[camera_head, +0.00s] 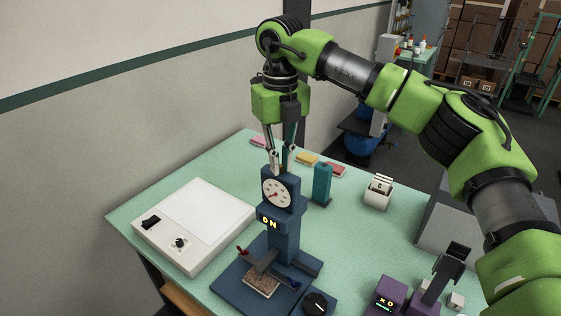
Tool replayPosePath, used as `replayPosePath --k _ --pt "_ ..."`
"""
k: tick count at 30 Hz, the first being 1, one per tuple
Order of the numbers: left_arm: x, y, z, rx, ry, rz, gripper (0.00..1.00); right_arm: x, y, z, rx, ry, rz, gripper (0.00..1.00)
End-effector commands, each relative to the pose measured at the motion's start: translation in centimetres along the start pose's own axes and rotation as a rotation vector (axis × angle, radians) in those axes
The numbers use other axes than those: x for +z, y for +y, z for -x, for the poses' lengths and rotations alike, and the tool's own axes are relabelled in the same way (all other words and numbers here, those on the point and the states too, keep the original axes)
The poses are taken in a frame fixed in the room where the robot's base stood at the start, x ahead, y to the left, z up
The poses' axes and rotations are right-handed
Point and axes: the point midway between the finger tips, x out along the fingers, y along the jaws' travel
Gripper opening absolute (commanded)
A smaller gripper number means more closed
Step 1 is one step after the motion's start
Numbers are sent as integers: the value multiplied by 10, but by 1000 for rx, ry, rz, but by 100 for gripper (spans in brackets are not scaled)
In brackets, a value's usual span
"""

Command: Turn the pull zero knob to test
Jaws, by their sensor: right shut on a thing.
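The blue pull tester (284,240) stands on the green table with a round white dial (277,194) and a lit readout that looks like "0 N". My right gripper (278,162) points down at the top of the tester, just above the dial. Its fingers are shut on a small part there, seemingly the pull zero knob, which they mostly hide. The knob's setting cannot be read. A tan sample (262,282) lies on the tester's base under a clamp with red and blue handles. My left gripper is not in view.
A white light box (192,225) lies left of the tester. A teal block (322,184) stands close behind on the right. A white holder (377,191) and purple devices (388,297) are further right.

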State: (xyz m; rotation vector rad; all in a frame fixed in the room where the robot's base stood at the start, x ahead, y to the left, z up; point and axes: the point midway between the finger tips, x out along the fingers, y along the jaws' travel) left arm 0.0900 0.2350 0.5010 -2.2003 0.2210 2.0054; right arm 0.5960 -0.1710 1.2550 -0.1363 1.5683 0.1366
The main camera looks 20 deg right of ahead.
Motion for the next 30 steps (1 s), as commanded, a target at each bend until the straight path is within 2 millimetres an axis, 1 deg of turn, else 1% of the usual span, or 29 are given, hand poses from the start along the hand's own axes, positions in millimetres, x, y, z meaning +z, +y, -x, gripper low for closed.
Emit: replayPosePath --k 21,30 --pt "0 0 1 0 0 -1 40 1 0 2 -1 -6 680 0" --pt "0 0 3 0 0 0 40 2 -1 2 -3 -6 927 0"
